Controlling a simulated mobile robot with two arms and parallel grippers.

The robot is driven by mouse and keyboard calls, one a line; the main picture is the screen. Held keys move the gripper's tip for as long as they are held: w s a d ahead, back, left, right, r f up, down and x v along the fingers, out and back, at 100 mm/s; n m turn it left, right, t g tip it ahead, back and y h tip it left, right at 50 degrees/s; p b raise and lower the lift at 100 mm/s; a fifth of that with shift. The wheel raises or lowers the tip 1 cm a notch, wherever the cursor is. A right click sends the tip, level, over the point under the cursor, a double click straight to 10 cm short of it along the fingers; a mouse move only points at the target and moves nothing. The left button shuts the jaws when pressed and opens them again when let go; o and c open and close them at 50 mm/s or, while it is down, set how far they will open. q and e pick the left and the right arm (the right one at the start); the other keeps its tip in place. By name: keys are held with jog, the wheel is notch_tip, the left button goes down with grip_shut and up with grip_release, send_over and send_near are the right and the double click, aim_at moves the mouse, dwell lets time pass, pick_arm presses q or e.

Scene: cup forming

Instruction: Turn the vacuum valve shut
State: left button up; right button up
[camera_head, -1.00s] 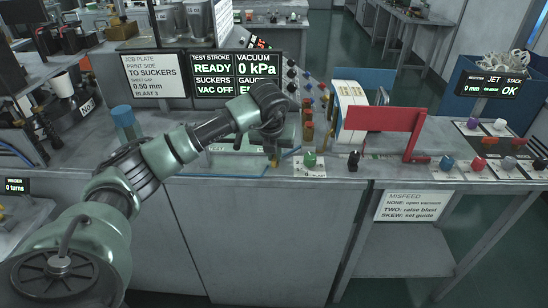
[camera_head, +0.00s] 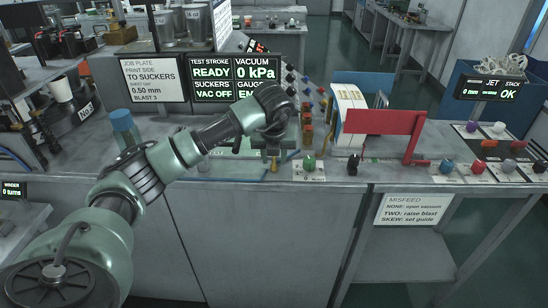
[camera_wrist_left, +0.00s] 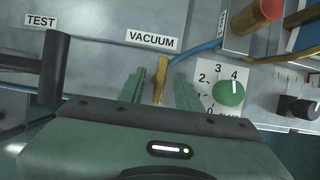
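The vacuum valve is a brass-yellow lever (camera_wrist_left: 161,80) below the VACUUM label (camera_wrist_left: 152,40) in the left wrist view. It points down the picture, across the line of the blue hose beside it. The lever (camera_head: 274,166) shows small in the head view, under my left gripper (camera_head: 272,155). In the wrist view, my left gripper (camera_wrist_left: 160,84) is open, with one green finger on each side of the lever and visible gaps between. My right gripper is not in view.
A green dial (camera_wrist_left: 230,92) sits close to the right finger, with a black knob (camera_wrist_left: 298,107) beyond. A dark post (camera_wrist_left: 54,68) stands at left. The display (camera_head: 234,77) reads vacuum 0 kPa, VAC OFF. A red guard (camera_head: 385,122) stands to the right.

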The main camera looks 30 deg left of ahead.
pick_arm(q)
jog(key=b+v, duration=0.1)
jog(key=v, duration=0.6)
jog(key=shift+r+b, duration=0.35)
jog(key=shift+b, duration=0.05)
jog(key=shift+d, duration=0.15)
